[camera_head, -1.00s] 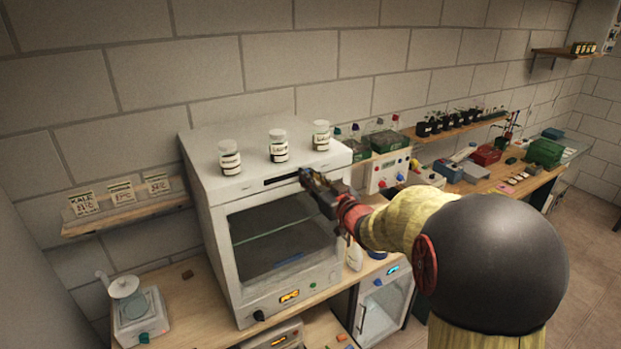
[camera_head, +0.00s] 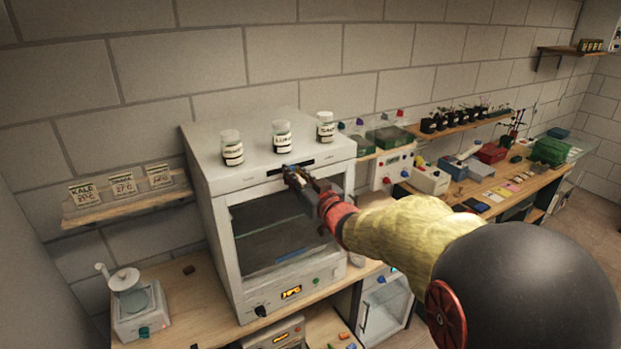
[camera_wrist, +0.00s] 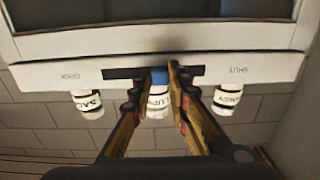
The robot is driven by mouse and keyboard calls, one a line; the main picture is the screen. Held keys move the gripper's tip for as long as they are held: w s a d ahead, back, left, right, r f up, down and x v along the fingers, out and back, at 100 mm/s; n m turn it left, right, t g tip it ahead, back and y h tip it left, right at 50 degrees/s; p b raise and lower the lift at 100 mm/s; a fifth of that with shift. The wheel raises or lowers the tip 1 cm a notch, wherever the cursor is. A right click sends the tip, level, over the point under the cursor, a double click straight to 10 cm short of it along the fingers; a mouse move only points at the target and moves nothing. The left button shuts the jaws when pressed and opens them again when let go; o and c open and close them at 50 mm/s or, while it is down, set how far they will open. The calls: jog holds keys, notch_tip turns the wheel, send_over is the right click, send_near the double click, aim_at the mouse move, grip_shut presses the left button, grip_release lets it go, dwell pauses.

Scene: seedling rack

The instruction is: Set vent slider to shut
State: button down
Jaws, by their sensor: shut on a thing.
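The vent slider is a small blue tab (camera_wrist: 160,77) in a dark slot (camera_wrist: 120,73) on the white cabinet's top front edge. In the wrist view, which is upside down, "OPEN" is printed left of the slot and "SHUT" right of it. The tab stands near the middle of the slot, apart from both ends. My gripper (camera_wrist: 159,85) is shut on the tab, one finger on each side. In the head view my gripper (camera_head: 290,172) is at the slot, and its fingers hide the tab.
Three labelled jars (camera_head: 282,137) stand on the white cabinet (camera_head: 222,187), close behind the slot. A seed-packet shelf (camera_head: 130,205) is on the wall at left. A scale (camera_head: 140,310) stands on the bench below. Bottles and boxes stand to the right.

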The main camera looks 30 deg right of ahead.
jog(key=a+b, duration=0.2)
jog(key=a, duration=0.2)
jog(key=shift+a, duration=0.15)
jog(key=c, duration=1.7)
grip_release()
jog(key=shift+a, duration=0.1)
jog(key=shift+s, duration=0.15)
jog(key=s, duration=1.1)
jog(key=shift+s+d, duration=0.2)
jog(key=shift+s, duration=0.2)
